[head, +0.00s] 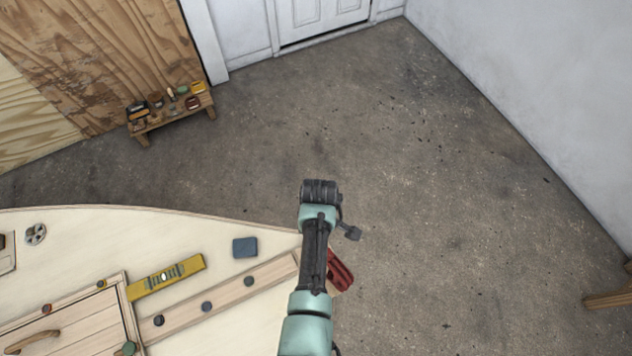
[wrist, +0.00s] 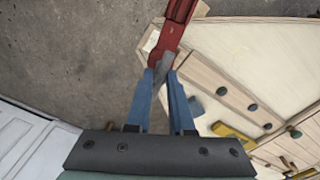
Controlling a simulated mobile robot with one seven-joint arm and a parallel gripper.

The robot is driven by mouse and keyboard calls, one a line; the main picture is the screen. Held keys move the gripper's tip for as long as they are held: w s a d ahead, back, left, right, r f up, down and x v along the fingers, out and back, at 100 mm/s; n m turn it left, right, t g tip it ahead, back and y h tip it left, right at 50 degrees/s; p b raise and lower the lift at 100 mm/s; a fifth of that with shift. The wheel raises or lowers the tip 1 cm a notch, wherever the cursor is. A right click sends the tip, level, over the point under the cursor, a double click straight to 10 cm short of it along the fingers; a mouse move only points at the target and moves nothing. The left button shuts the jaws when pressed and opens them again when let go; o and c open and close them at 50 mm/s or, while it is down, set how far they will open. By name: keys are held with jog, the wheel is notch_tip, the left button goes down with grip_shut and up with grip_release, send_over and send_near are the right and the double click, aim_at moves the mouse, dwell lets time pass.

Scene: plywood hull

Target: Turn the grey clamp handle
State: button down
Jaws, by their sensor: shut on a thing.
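The red clamp (head: 341,268) sits at the pointed end of the pale plywood hull (head: 215,225), partly behind my arm in the head view. In the wrist view the clamp (wrist: 174,32) runs up from between my fingers to the top edge. Its grey handle (wrist: 165,68) shows between the blue fingertips of my gripper (wrist: 163,78). My gripper is shut on the handle, with the finger tips on either side of it. In the head view my arm hides the handle and the fingers.
A yellow level (head: 180,272), a blue-grey block (head: 245,247) and a wooden strip with dark knobs (head: 207,307) lie on the hull. A low bench (head: 170,118) with small items stands by the plywood wall. The concrete floor right of the hull is largely clear.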

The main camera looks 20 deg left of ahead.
jog(key=shift+s+f, duration=0.15)
jog(key=c, duration=0.8)
grip_release()
jog(key=shift+w, duration=0.2)
jog(key=shift+o, duration=0.2)
jog(key=shift+r, duration=0.25)
notch_tip(320, 180, up, 13)
jog(key=b, duration=0.1)
jog(key=shift+d+f+b, duration=0.15)
jog(key=shift+f+b, duration=0.05)
jog(key=shift+b, duration=0.15)
